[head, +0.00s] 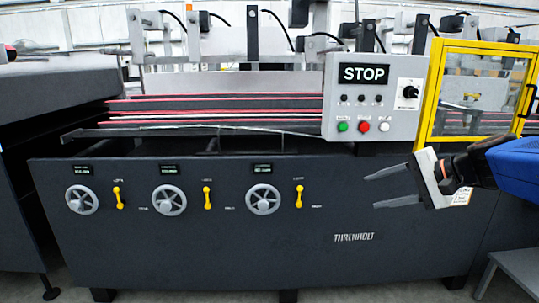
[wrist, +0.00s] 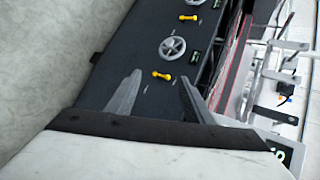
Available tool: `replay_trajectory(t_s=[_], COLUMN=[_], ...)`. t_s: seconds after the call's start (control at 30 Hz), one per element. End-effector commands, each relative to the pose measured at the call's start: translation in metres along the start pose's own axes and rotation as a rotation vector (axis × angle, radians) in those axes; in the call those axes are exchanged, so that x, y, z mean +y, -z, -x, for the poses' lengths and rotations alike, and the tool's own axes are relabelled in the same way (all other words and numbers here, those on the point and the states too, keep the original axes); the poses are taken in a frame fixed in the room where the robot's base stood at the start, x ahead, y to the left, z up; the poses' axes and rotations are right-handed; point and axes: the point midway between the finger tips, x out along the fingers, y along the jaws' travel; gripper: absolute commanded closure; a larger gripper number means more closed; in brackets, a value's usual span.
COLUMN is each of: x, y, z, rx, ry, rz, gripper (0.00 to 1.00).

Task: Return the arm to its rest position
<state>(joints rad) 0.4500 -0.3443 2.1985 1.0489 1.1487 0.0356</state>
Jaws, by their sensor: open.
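My gripper (head: 392,187) is at the right in the head view, in front of the dark machine front (head: 200,240). Its two grey fingers point left and stand apart with nothing between them. In the wrist view the open fingers (wrist: 155,95) show at the lower middle, with the machine front beyond them. My blue arm (head: 510,165) reaches in from the right edge. The gripper appears apart from the handwheels and levers.
A control box (head: 372,97) with a STOP sign and a yellow-framed guard (head: 435,85) stand above the gripper. Handwheels (head: 264,199) and yellow levers (head: 299,196) line the machine front. A grey step or stand (head: 515,270) is at the lower right.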

Motion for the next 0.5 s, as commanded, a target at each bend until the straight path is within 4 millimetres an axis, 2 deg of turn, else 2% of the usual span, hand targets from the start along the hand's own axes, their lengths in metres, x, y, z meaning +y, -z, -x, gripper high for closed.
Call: replay_trajectory(t_s=[0.03, 0.2, 0.33, 0.5], x=[0.017, 0.083, 0.133, 0.191], y=[-0.025, -0.082, -0.112, -0.131], z=[-0.004, -0.006, 0.003, 0.022], rx=[-0.012, -0.026, -0.026, -0.013], ry=[-0.063, -0.284, -0.438, -0.612], rz=[0.062, 0.282, 0.467, 0.714], gripper=[0.53, 0.53, 0.53, 0.53])
